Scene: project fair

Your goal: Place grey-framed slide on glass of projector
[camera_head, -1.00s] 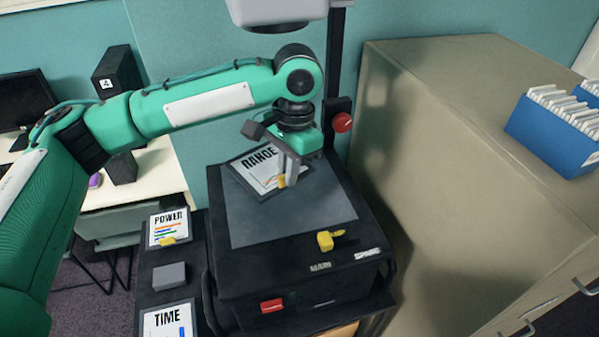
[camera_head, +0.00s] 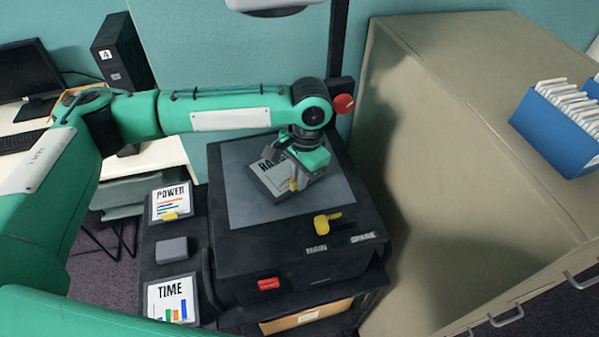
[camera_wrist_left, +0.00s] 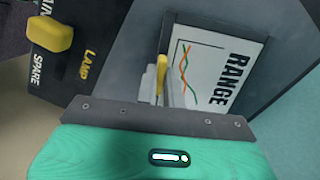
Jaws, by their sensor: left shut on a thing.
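My left gripper (camera_head: 294,184) is shut on the grey-framed slide marked RANGE (camera_head: 268,178), holding it by a yellow tab. The slide is over the far middle part of the projector's glass (camera_head: 240,205), turned at an angle to the glass edges. I cannot tell whether it touches the glass. In the left wrist view the slide (camera_wrist_left: 215,72) shows its coloured curves, with the gripper fingers (camera_wrist_left: 162,85) at its tab edge. The gripper hides part of the slide in the head view. My right gripper is not in view.
A yellow knob (camera_head: 327,223) and a red switch (camera_head: 268,284) are on the projector. A side shelf holds the POWER slide (camera_head: 171,200), a grey block (camera_head: 172,250) and the TIME slide (camera_head: 171,300). A post with a red knob (camera_head: 344,104) stands behind. A cabinet (camera_head: 450,150) is right.

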